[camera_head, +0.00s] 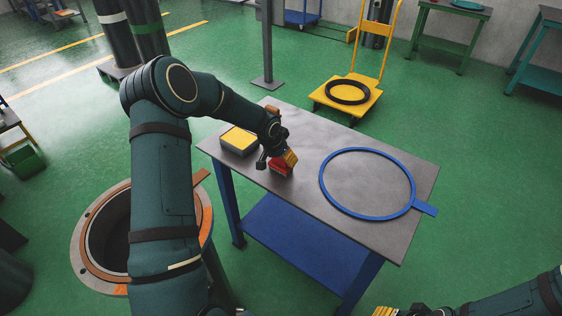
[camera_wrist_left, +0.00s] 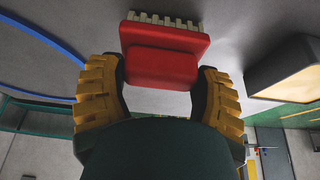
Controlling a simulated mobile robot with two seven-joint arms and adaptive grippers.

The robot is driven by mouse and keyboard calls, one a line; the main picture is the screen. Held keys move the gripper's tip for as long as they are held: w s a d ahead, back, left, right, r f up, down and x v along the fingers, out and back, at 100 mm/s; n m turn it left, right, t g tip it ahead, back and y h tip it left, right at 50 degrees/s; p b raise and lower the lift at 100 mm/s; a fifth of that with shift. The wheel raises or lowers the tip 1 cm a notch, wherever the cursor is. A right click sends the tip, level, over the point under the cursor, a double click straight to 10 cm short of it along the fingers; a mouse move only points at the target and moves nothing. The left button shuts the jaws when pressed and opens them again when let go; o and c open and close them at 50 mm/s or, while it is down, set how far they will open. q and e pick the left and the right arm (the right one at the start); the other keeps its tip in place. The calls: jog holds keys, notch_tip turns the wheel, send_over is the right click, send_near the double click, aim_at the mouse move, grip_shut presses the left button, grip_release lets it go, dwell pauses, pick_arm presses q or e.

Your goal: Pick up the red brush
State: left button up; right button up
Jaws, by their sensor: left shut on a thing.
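In the left wrist view the brush (camera_wrist_left: 160,62) has a red body and a row of pale bristles on the far side. My left gripper (camera_head: 284,161) is shut on the brush; its yellow ribbed fingers stand on either side of the red body in the left wrist view (camera_wrist_left: 160,90). I cannot tell whether the brush touches the table. My right gripper (camera_head: 400,311) shows only partly at the bottom edge of the head view, away from the table.
A grey box with a yellow top (camera_head: 239,139) stands on the table left of the brush. A flat blue ring with a tab (camera_head: 416,180) lies on the table's right part. A yellow cart (camera_head: 336,105) stands behind. A flanged cylinder (camera_head: 90,270) stands at the left.

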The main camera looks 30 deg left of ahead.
pick_arm(q)
notch_tip(320, 180, up, 10)
jog(key=shift+p, duration=1)
jog(key=o, duration=0.3)
jog(key=shift+c, duration=0.3)
jog(key=shift+s, duration=0.1)
